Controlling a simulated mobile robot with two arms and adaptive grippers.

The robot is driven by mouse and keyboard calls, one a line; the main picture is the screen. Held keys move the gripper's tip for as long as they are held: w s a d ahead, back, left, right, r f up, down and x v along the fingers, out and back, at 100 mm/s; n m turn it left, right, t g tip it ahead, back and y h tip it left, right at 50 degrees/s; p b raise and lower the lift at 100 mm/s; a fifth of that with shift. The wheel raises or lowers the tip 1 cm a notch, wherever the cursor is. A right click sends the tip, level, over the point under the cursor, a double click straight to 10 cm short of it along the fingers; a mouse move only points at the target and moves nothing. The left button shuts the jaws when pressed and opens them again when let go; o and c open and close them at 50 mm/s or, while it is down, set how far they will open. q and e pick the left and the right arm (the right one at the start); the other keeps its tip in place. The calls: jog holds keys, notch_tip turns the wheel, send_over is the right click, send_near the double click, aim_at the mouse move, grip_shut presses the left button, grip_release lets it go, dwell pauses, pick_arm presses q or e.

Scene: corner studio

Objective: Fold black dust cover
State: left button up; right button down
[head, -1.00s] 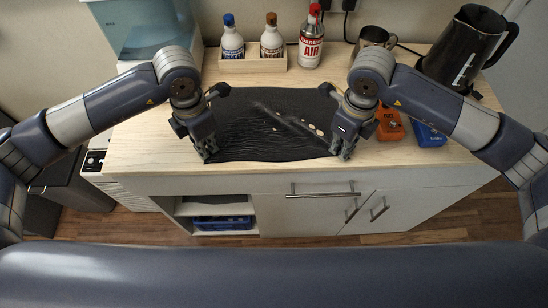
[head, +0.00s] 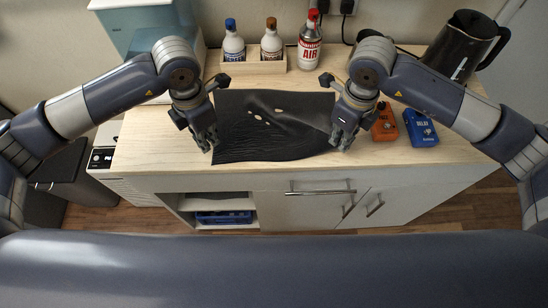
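The black dust cover (head: 265,140) lies spread on the light wooden counter, with soft wrinkles and a few pale openings near its upper middle. Its front edge lies close to the counter's front edge. My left gripper (head: 211,146) points down at the cover's left edge, near the front left corner. My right gripper (head: 341,145) points down at its right edge, near the front right corner. The fingertips are small and dark, so whether either one pinches the cloth is unclear. Parts of the cover's side edges are hidden by the grippers.
A wooden tray (head: 246,66) with two bottles and a red-capped air can (head: 309,44) stand behind the cover. An orange pedal (head: 385,124) and a blue pedal (head: 421,128) sit right of my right gripper. A black kettle (head: 462,47) stands at the back right.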

aim_at(220, 158)
pick_arm(q)
jog(key=o, duration=0.7)
jog(key=shift+o, duration=0.2)
jog(key=shift+c, duration=0.6)
jog(key=shift+r, duration=0.2)
jog(key=shift+c, duration=0.8)
notch_tip(220, 158, up, 5)
jog(key=s+d+n, duration=0.1)
jog(key=d, duration=0.1)
jog(key=shift+f, duration=4.85)
jog(key=shift+c, duration=0.4)
